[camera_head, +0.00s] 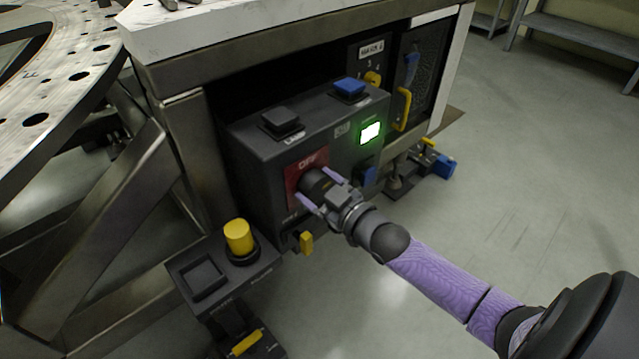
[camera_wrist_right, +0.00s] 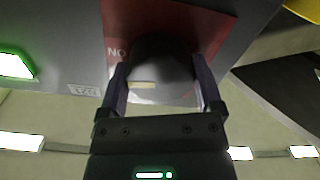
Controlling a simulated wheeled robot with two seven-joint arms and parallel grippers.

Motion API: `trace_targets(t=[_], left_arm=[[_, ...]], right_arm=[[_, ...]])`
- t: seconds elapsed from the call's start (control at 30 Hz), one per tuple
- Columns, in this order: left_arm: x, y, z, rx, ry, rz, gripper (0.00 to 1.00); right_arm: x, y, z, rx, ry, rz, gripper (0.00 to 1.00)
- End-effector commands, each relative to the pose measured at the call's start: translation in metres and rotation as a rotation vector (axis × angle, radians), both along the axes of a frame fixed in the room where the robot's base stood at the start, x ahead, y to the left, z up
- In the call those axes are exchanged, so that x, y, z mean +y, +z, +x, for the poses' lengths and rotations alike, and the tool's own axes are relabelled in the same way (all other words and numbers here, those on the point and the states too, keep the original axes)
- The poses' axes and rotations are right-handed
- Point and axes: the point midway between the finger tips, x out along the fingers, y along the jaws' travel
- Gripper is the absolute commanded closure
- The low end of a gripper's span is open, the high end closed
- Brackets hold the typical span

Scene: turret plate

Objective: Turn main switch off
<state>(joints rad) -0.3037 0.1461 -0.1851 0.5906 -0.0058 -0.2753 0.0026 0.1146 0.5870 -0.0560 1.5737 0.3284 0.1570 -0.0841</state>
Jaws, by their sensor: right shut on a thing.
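The main switch is a dark round knob on a red plate (camera_head: 293,185) on the front of a dark control box (camera_head: 257,162). Part of the word "OFF" shows at the top of the plate. In the head view my right gripper (camera_head: 313,187) is shut on the knob, one finger on each side. In the right wrist view the knob (camera_wrist_right: 160,68) sits between the fingers of my right gripper (camera_wrist_right: 162,92), with a pale mark on its face. The letters "NO" show on the red plate beside it. My left gripper is not in view.
A lit green indicator (camera_head: 370,132) and a blue switch (camera_head: 367,177) are on the box front. Black (camera_head: 281,121) and blue (camera_head: 350,87) buttons are on top. A yellow button (camera_head: 239,237) stands lower left. The floor (camera_head: 500,170) at right is clear.

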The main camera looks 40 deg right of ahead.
Motion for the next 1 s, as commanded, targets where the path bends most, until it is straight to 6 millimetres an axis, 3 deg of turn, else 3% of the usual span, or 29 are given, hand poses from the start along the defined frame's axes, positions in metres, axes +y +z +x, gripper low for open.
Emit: trace_targets(t=[0.5,1.0], left_arm=[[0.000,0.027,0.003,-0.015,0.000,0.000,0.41],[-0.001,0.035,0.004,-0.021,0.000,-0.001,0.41]], right_arm=[[0.000,0.001,0.000,-0.034,0.000,-0.478,0.75],[0.001,-0.001,0.000,-0.071,0.001,-0.949,0.75]])
